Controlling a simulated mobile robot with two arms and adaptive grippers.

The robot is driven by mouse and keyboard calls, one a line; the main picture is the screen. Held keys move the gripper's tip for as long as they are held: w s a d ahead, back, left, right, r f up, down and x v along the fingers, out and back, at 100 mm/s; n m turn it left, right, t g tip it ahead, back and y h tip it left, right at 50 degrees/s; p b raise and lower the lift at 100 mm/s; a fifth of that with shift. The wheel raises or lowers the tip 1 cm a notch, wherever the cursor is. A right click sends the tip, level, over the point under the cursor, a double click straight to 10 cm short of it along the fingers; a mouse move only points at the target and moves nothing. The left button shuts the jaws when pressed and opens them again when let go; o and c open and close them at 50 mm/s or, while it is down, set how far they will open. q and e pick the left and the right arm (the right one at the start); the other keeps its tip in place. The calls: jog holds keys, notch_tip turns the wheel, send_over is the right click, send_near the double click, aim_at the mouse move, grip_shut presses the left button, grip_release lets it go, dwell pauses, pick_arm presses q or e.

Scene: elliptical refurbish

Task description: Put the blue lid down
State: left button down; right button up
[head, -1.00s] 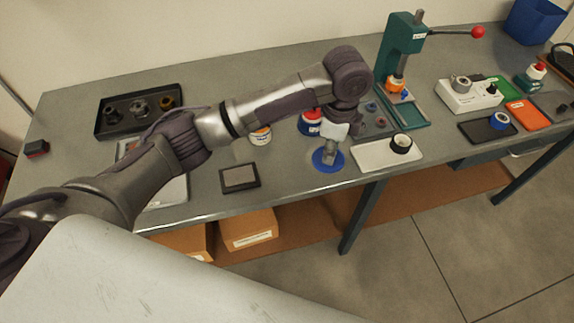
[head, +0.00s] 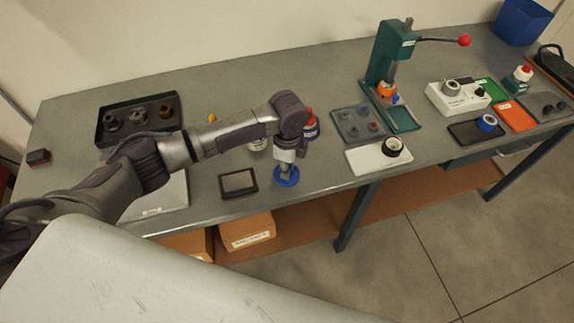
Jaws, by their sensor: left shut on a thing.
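The blue lid (head: 287,181) is a round blue disc near the front edge of the grey workbench (head: 318,182), in the middle of the head view. My left gripper (head: 285,169) points down and is shut on the blue lid, at the lid's centre. The lid lies flat, at or just above the bench top; I cannot tell if it touches. It is right of a small dark-framed pad (head: 238,183). The gripper hides the middle of the lid. My right gripper does not show.
A white tray (head: 365,162) with a black ring (head: 392,146) lies to the right. A red-and-blue bottle (head: 311,126) and a white jar (head: 258,144) stand behind my wrist. A green press (head: 388,60) stands further back right. Bare bench lies between lid and white tray.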

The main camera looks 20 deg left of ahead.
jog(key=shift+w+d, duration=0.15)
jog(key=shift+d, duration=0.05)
pick_arm(q)
jog(key=c, duration=1.1)
grip_release()
jog(key=shift+f, duration=0.1)
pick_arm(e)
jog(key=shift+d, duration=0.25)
pick_arm(q)
jog(key=shift+o, duration=0.2)
notch_tip(320, 180, up, 12)
jog(key=b, duration=0.2)
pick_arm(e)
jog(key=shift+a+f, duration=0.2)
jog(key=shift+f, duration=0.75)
pick_arm(q)
jog(key=shift+w+d, duration=0.1)
